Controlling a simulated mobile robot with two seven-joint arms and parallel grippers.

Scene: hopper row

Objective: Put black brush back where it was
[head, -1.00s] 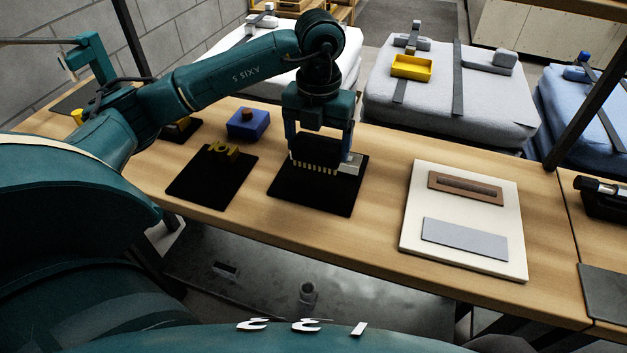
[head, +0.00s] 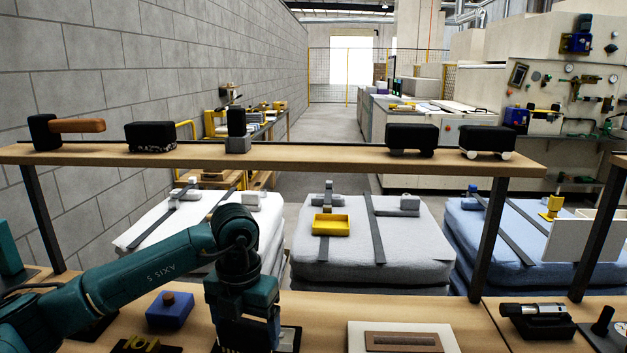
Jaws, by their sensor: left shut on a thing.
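My left gripper (head: 245,335) points down at the bottom edge of the head view. It is shut on the black brush (head: 243,338), over a black mat on the bench. The brush's lower part is cut off by the frame edge, so I cannot tell whether it touches the mat. Several black items stand on the raised shelf (head: 330,159): a brush-like block with a speckled underside (head: 151,137), a block on a grey base (head: 236,130), a wide block with a grey foot (head: 412,138) and one with white feet (head: 487,140). My right gripper is out of view.
A black-headed tool with a wooden handle (head: 78,127) is at the shelf's left end. Shelf gaps show between items, widest right of the grey-based block. A blue block (head: 170,310) and a white board (head: 365,330) are on the bench. Dark posts (head: 490,238) support the shelf.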

